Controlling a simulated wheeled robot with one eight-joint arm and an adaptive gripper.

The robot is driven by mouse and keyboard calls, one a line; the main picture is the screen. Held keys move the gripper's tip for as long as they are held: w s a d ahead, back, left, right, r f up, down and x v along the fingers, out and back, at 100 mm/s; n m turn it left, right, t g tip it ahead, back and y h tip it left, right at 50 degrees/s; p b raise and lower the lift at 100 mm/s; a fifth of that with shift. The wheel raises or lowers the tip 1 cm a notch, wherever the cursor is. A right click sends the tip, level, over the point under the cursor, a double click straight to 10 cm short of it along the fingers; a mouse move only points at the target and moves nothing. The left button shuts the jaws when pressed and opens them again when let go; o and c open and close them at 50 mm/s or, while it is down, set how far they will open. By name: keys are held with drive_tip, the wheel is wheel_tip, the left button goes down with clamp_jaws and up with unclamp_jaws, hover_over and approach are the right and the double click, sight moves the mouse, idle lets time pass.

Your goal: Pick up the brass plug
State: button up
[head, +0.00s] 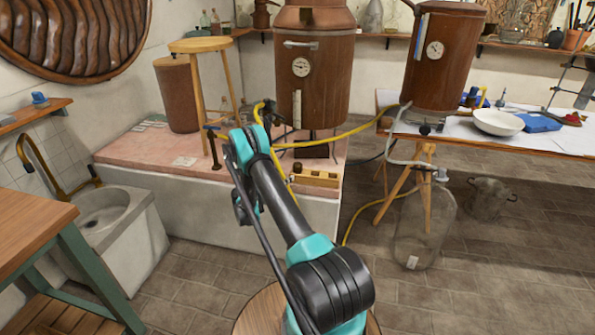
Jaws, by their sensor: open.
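I cannot make out the brass plug for certain. A small wooden block or tray (314,179) with a dark and brass-coloured top lies near the front right edge of the pink-topped platform, and its details are too small to tell. My gripper (241,208) shows only in part beside my forearm, over the platform's front. It is open, and I see nothing held in it. It is left of the wooden block and apart from it. My arm hides part of the platform front.
A wooden stool (201,46) and a copper still (315,75) stand on the platform (150,150). Yellow hoses (340,137) run right from the still. A stone basin (105,212) is at left, a glass jar (420,225) on the floor at right.

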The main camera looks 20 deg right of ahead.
sight(294, 169)
drive_tip(key=x, duration=0.3)
drive_tip(key=shift+w+d, duration=0.1)
drive_tip(key=shift+d, duration=0.15)
drive_tip(key=shift+s+r+x, duration=0.1)
drive_tip(key=shift+r+x, duration=0.05)
drive_tip(key=shift+x, duration=1.15)
drive_tip(key=shift+s+r+x, duration=0.1)
drive_tip(key=shift+s+x, duration=0.05)
drive_tip(key=shift+x, duration=1.1)
drive_tip(key=shift+d, duration=0.1)
drive_tip(key=c, duration=1.3)
